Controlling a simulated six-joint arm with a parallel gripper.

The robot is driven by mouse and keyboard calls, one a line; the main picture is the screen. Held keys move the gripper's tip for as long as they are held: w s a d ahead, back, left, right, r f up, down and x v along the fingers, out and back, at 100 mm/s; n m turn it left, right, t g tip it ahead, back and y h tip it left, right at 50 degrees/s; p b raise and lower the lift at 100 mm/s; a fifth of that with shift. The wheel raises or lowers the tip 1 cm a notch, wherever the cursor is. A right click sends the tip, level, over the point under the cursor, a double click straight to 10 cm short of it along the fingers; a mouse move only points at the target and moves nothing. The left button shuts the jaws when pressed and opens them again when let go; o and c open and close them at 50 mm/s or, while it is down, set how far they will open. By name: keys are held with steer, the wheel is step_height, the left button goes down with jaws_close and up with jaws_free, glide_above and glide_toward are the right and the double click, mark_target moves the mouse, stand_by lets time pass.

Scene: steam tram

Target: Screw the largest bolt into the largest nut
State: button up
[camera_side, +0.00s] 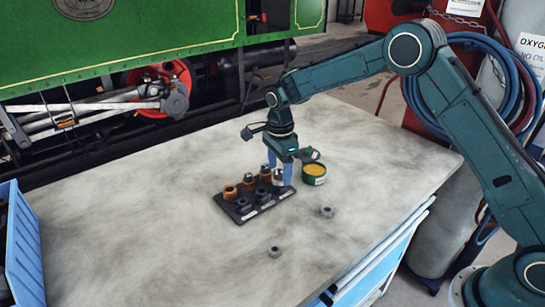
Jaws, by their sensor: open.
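My gripper (279,174) is open, pointing down over the far right end of a black tray (243,221). Its two blue fingers stand on either side of a grey metal piece (279,178), probably a bolt; whether they touch it I cannot tell. Along the back row of the tray stand several bronze-coloured pieces, among them one at the left (230,191) and one with a grey top (248,183). Dark nut-like pieces (241,204) sit in the front row. Two loose grey nuts lie on the table, one right of the tray (327,212) and one in front (274,252). Which bolt or nut is largest is too small to tell.
A green tin with yellow contents (314,173) stands close to the right of my gripper. A blue bin (22,250) is at the left edge. The green steam tram (150,35) borders the table behind.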

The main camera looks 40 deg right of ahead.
steer(key=shift+r, duration=0.1)
steer(key=shift+r, duration=2.45)
steer(key=shift+s+d+r, duration=0.1)
steer(key=shift+s+r, duration=0.05)
steer(key=shift+r, duration=0.2)
steer(key=s+d+r+n+t, duration=0.35)
steer(key=s+r+n, duration=0.65)
steer(key=s+r, duration=0.6)
steer(key=s+d+n+t, duration=0.2)
steer(key=s+n, duration=0.8)
steer(key=s, duration=1)
steer(key=shift+s+d+f, duration=0.25)
steer(key=shift+s+d, duration=0.1)
